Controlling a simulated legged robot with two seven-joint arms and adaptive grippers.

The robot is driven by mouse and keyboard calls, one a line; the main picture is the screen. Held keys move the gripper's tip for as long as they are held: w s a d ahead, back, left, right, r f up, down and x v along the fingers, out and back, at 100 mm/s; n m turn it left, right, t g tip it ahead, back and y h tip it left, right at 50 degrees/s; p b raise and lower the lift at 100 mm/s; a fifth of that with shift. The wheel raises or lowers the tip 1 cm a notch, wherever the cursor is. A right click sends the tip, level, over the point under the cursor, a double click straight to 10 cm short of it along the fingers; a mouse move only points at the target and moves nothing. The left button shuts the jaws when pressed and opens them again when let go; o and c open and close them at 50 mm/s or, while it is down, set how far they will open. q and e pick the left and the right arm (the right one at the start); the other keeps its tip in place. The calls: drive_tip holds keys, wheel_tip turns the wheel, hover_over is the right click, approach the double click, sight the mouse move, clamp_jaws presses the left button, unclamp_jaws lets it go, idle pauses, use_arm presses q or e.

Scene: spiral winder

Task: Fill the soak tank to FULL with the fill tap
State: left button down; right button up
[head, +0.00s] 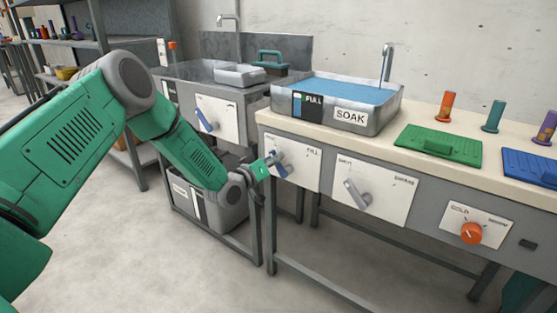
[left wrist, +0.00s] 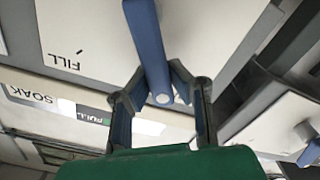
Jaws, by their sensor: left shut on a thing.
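The soak tank (head: 385,117) is a grey metal basin on the bench, holding blue water (head: 340,91) close to its rim. A spout (head: 388,55) stands behind it, with a thin stream running down into the water. A black gauge marked FULL (head: 306,107) is on its front. The fill tap is a blue lever (head: 281,169) on a white FILL panel (head: 307,176) below the tank. My left gripper (head: 270,160) is shut on this lever; in the left wrist view its fingers (left wrist: 160,92) sit on both sides of the blue lever (left wrist: 148,40).
To the right are a second lever panel (head: 375,195), an orange knob (head: 471,232), a green board (head: 438,144) and a blue board (head: 535,167). A sink (head: 190,70) stands left. A grey bin (head: 222,210) is below my left forearm. The floor in front is clear.

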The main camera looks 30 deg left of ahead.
use_arm(q)
drive_tip(key=shift+a+f+n, duration=0.4)
drive_tip(key=shift+a+n, duration=0.1)
drive_tip(key=shift+n, duration=0.5)
drive_tip(key=c, duration=1.4)
unclamp_jaws()
drive_tip(key=shift+a, duration=0.15)
drive_tip(key=shift+c, duration=0.2)
drive_tip(key=shift+s, duration=0.15)
drive_tip(key=s+a, duration=0.1)
drive_tip(key=s, duration=1)
drive_tip(key=shift+s, duration=0.35)
drive_tip(key=shift+f, duration=0.15)
